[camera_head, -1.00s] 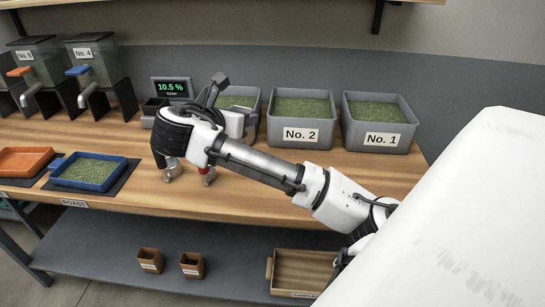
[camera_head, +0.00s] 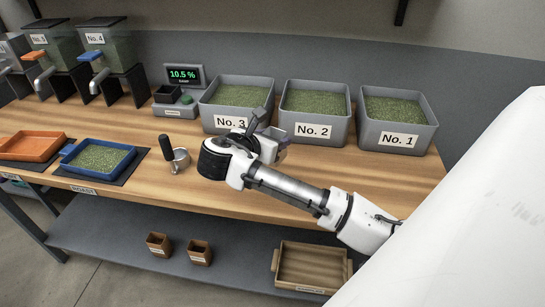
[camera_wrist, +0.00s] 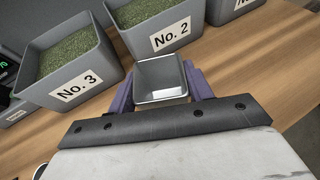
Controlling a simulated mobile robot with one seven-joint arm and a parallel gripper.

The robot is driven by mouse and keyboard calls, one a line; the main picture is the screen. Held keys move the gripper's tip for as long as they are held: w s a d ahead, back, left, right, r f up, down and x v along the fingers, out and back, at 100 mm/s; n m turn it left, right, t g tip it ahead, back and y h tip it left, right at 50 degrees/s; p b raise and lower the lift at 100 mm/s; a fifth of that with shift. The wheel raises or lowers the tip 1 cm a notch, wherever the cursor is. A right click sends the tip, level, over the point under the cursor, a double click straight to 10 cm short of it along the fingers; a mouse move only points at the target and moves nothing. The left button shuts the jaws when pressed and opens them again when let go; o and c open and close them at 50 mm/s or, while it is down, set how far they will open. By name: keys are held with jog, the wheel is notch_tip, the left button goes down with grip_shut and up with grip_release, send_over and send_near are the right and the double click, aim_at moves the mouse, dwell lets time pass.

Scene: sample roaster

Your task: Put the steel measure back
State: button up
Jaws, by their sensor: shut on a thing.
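The steel measure (camera_wrist: 163,79) is a square, open-topped metal cup and looks empty. In the wrist view it sits between the two purple fingers of my gripper (camera_wrist: 161,92), which is shut on it. In the head view my gripper (camera_head: 277,150) is over the bench in front of the No. 3 and No. 2 bins, and my wrist hides most of the measure. I cannot tell how high the measure is above the wood.
Grey bins No. 3 (camera_head: 207,117), No. 2 (camera_head: 290,125) and No. 1 (camera_head: 370,135) hold green beans along the back. A black-handled metal cup (camera_head: 178,162) stands left of my wrist. A moisture meter (camera_head: 184,76) reads 10.5 %. Bench right of my gripper is clear.

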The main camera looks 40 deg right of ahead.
jog(key=shift+f+p, duration=0.4)
jog(key=shift+f, duration=3.2)
jog(key=shift+f, duration=0.15)
jog(key=o, duration=1.2)
jog(key=shift+c, duration=0.2)
